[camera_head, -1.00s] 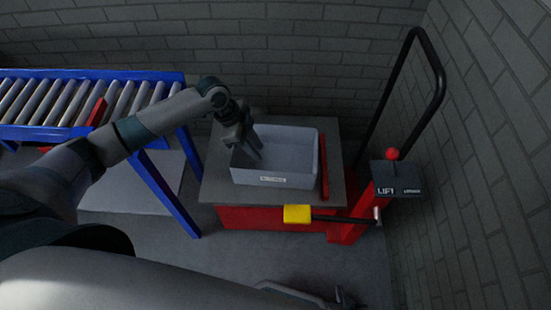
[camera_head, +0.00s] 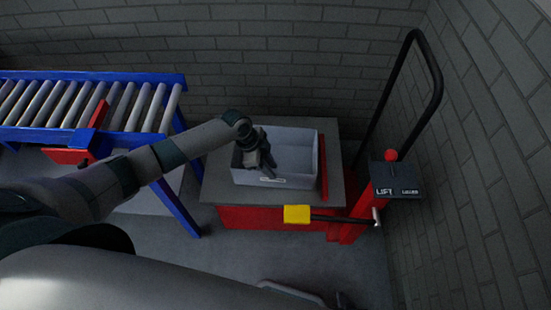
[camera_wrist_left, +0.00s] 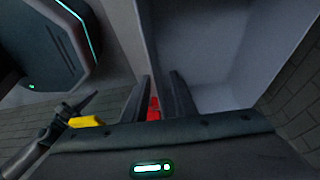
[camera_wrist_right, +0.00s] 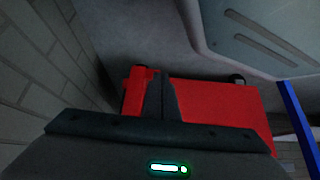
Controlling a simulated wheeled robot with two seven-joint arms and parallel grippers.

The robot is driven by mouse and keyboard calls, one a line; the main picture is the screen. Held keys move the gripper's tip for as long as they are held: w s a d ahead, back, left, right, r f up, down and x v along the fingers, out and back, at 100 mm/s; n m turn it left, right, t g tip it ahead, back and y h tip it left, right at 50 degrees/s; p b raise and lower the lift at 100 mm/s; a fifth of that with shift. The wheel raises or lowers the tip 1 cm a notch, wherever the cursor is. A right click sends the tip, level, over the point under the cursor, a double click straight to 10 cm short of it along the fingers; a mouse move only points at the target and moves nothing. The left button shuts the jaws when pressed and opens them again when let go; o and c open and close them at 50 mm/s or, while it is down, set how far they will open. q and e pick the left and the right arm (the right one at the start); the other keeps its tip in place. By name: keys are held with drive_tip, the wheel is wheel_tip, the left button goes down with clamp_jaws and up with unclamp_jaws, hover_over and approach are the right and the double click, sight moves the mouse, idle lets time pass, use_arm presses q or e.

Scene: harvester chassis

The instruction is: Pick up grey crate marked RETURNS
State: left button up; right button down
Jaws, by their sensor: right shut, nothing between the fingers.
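The grey crate (camera_head: 300,180) sits upright on the cart's deck, with a small white label (camera_head: 272,180) on its front wall, too small to read. My left gripper (camera_head: 268,172) is at the crate's front wall, left of its middle. In the left wrist view my left gripper (camera_wrist_left: 160,95) has its fingers apart, and the crate's wall (camera_wrist_left: 148,40) runs down towards the gap between them. Whether they touch the wall I cannot tell. My right gripper (camera_head: 342,301) is low at the head view's bottom edge, away from the crate; its fingertips (camera_wrist_right: 161,85) are together and empty.
A red lift cart (camera_head: 265,218) carries the crate, with a red bar (camera_head: 323,168) right of it. A yellow pedal (camera_head: 297,214) projects in front. A black handle (camera_head: 440,75) and LIFT box (camera_head: 397,180) stand right. A roller conveyor (camera_head: 95,135) is left.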

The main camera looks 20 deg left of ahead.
use_arm(q)
drive_tip(key=shift+d+f, duration=0.15)
drive_tip(key=shift+f, duration=0.25)
use_arm(e)
drive_tip(key=shift+s+f, duration=0.1)
drive_tip(key=shift+s, duration=0.15)
